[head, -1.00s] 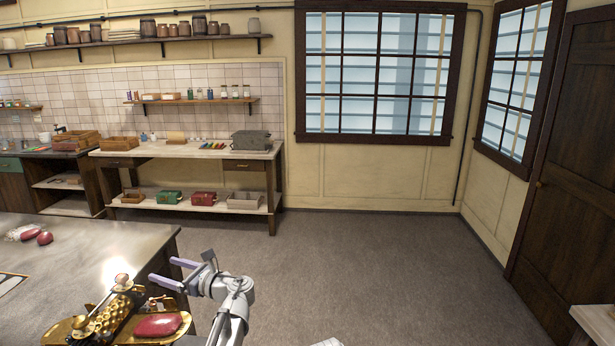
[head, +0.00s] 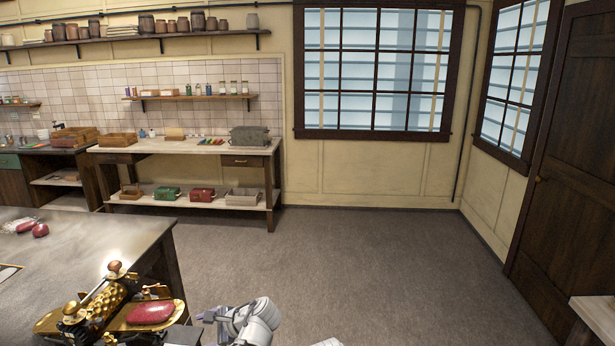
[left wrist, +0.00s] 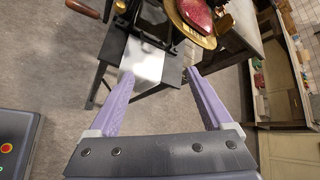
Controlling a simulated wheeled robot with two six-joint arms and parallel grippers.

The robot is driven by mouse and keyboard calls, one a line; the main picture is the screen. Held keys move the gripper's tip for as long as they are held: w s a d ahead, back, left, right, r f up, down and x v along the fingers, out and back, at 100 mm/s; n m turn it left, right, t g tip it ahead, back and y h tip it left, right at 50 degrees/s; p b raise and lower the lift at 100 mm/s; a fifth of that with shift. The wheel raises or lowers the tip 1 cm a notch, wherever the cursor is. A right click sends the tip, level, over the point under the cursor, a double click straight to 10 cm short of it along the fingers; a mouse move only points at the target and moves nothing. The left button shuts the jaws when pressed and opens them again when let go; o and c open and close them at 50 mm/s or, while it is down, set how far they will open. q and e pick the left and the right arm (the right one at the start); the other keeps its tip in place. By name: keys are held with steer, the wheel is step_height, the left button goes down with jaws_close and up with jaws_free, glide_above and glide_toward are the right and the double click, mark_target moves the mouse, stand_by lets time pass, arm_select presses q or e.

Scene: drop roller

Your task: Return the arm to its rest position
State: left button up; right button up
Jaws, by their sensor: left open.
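My left arm shows at the bottom of the head view, low and right of the brass roller machine (head: 105,303). Its gripper is mostly cut off there. In the left wrist view my left gripper (left wrist: 160,73) has its two lavender fingers wide apart with nothing between them. The roller machine has a wooden knob and a brass tray (head: 172,316) holding a dark red lump (head: 150,312). The lump (left wrist: 197,12) also shows at the top of the left wrist view, beyond and apart from the fingers. My right gripper is not in view.
The grey worktable (head: 70,250) stands at the left, with red lumps (head: 40,230) at its far left. A pale-topped table (head: 597,312) is at the right edge. A shelved bench (head: 190,147) stands at the back wall. The floor (head: 350,260) between is clear.

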arm_select(q)
steer(key=s+d+f+n+g+h+b, duration=0.2)
steer(key=s+d+f+n+h, duration=0.2)
steer(key=s+d+f, duration=0.3)
steer(key=s+d+f+n+g+h+b, duration=0.2)
steer(key=s+d+f+n+h, duration=0.3)
steer(key=d, duration=0.8)
steer(key=s+f+b, duration=0.1)
steer(key=s+f, duration=0.2)
steer(key=s, duration=0.2)
steer(key=shift+s, duration=0.15)
